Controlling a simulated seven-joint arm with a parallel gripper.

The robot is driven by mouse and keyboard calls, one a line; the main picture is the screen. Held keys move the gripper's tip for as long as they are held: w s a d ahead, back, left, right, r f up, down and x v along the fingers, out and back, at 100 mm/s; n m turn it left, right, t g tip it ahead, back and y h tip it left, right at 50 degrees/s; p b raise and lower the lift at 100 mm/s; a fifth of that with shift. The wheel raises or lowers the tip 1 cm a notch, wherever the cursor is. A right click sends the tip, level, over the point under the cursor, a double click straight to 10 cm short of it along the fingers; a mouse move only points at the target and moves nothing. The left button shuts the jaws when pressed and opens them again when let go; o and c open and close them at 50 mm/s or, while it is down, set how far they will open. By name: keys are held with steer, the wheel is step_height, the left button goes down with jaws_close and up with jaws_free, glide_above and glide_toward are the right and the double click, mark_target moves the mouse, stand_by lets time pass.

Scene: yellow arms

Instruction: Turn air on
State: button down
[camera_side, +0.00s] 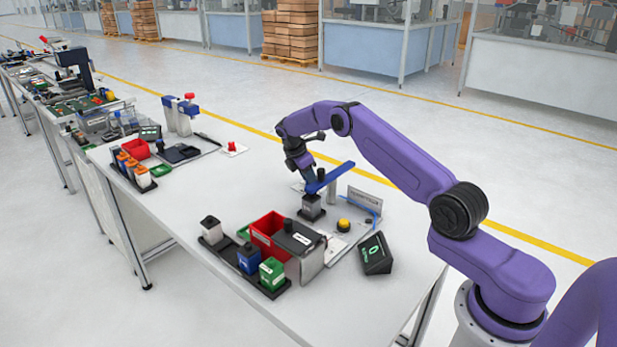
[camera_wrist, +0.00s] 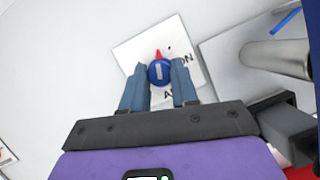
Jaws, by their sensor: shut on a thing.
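A round blue knob (camera_wrist: 160,72) with a red pointer sits on a white plate (camera_wrist: 132,50) in the wrist view. The red pointer points to the top of the picture. "ON" is printed to the right of the knob, and part of a word starting with "A" shows below it. My gripper (camera_wrist: 160,82) is shut on the knob, one finger on each side. In the side view my gripper is lowered behind a blue bar (camera_side: 335,177), and the knob is hidden there.
A press with a grey column stands close beside my gripper. A yellow button (camera_side: 343,225), a dark display box (camera_side: 375,253) and a red bin (camera_side: 268,234) stand nearer. Colored containers line the front edge.

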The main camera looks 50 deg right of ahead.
steer(key=shift+w+m+g, duration=0.1)
steer(key=shift+m+g, duration=0.2)
steer(key=shift+m, duration=0.8)
steer(key=shift+w+d+m+y, duration=0.15)
steer(key=shift+m+y, duration=0.25)
steer(key=shift+m, duration=0.3)
steer(key=shift+m+g, duration=0.3)
steer(key=c, duration=0.9)
jaws_free()
steer(key=shift+o, duration=0.2)
steer(key=shift+n, duration=0.4)
steer(key=shift+s+n, duration=0.2)
steer(key=shift+n, duration=0.3)
